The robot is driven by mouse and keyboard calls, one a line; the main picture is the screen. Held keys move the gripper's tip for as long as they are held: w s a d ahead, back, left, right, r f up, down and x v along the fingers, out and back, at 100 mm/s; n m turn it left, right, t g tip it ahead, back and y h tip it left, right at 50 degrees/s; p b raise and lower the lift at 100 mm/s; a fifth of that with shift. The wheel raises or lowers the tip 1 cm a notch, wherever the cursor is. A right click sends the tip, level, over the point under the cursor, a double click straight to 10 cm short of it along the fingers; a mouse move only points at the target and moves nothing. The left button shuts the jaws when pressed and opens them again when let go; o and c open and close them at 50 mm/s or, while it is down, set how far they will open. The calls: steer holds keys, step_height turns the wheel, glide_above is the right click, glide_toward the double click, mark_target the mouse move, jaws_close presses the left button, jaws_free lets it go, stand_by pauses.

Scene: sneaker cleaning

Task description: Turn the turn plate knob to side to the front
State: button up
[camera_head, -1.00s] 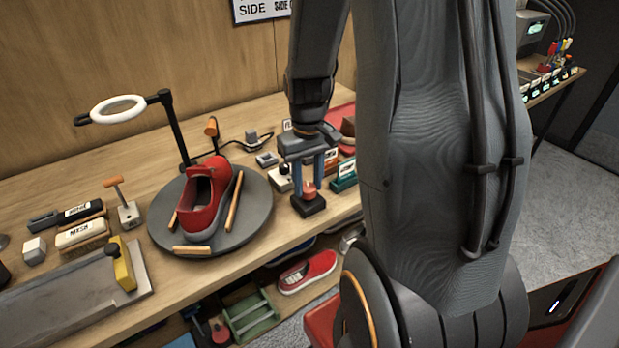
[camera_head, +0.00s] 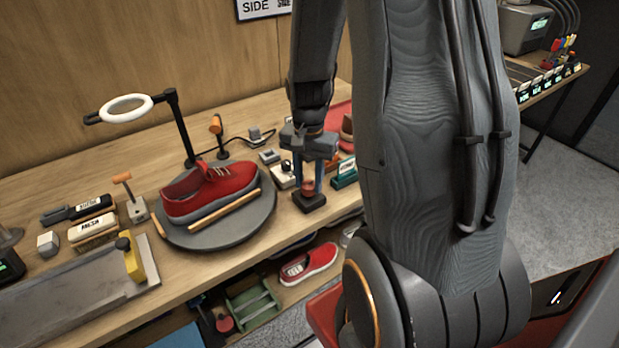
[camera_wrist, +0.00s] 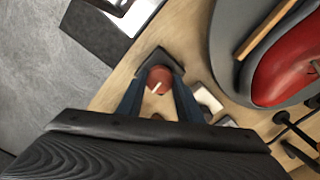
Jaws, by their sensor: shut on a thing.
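The turn plate (camera_head: 240,232) is a grey disc on the workbench with a red sneaker (camera_head: 213,190) lying on it, side toward me and toe to the right. Orange-tan bars lie on the plate beside the shoe. The red knob (camera_head: 308,188) sits on a small black base (camera_head: 309,203) right of the plate. My gripper (camera_head: 308,184) points down from above and is shut on the knob. In the wrist view the knob (camera_wrist: 159,79) shows between my two blue fingers, with a pale mark on its top. The plate's edge (camera_wrist: 225,50) shows at right.
A ring lamp (camera_head: 127,107) stands behind the plate. Brushes (camera_head: 93,227), an orange-handled lever (camera_head: 124,180) and a metal tray with a yellow block (camera_head: 134,262) lie left. A white switch box (camera_head: 285,175) and green box (camera_head: 344,172) are close to my gripper. A shelf below holds another red sneaker (camera_head: 309,262).

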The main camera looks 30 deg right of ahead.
mark_target(309, 184)
steer(key=shift+w+m, duration=0.1)
steer(key=shift+m, duration=0.5)
steer(key=o, duration=1)
steer(key=shift+o, duration=0.2)
steer(key=shift+r, duration=0.1)
steer(key=shift+r+b, duration=0.65)
steer(key=shift+r, duration=3.2)
